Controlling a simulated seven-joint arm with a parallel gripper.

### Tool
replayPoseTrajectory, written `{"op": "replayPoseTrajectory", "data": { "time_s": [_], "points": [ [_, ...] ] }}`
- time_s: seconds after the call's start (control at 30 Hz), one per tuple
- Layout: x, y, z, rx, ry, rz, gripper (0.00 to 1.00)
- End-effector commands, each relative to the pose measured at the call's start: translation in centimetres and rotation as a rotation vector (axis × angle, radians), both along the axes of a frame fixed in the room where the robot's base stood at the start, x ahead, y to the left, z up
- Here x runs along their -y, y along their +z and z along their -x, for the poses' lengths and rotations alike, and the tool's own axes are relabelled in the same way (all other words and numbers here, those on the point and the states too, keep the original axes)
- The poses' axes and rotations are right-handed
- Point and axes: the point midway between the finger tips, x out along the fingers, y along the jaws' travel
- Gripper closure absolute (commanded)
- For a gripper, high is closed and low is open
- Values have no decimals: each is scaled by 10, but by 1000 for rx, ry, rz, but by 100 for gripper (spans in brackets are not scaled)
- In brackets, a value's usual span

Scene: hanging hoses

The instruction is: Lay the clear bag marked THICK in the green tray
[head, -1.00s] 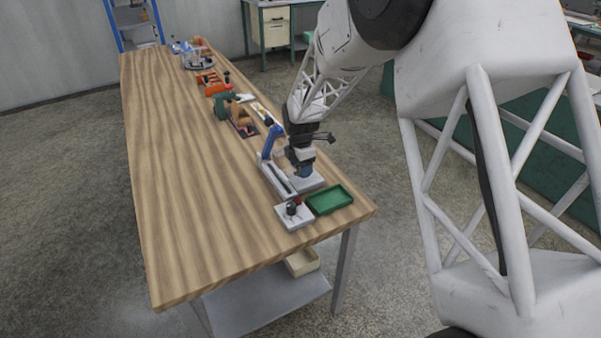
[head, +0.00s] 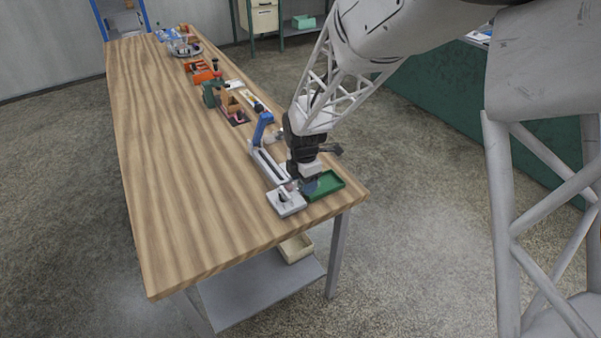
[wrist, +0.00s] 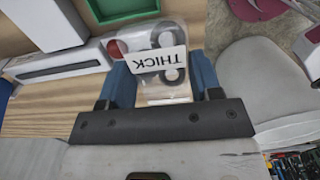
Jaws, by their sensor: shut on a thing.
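The clear bag (wrist: 165,82) with a white THICK label and dark rings inside is between the blue fingers of my gripper (wrist: 162,80) in the wrist view. My gripper is shut on it. The green tray (wrist: 122,10) is at the top edge of the wrist view, beyond the bag. In the head view the green tray (head: 334,185) lies near the table's close right corner, and my gripper (head: 306,186) is at its left side. The bag is hard to make out there. I cannot tell how high it hangs above the tray.
A blue-armed fixture (head: 262,130) stands behind. Several tools, including an orange one (head: 203,74), line the table's right side. The wooden table top (head: 185,170) is clear on the left.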

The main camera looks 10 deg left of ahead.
Motion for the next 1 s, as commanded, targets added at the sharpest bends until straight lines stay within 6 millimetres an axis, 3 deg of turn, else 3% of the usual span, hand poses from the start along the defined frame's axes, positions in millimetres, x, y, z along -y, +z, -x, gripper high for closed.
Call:
{"op": "replayPoseTrajectory", "data": {
  "time_s": [0.3, 1.0],
  "points": [
    [7, 2, 13, 1, 0, -1, 68],
    [7, 2, 13, 1, 0, -1, 68]
  ]
}}
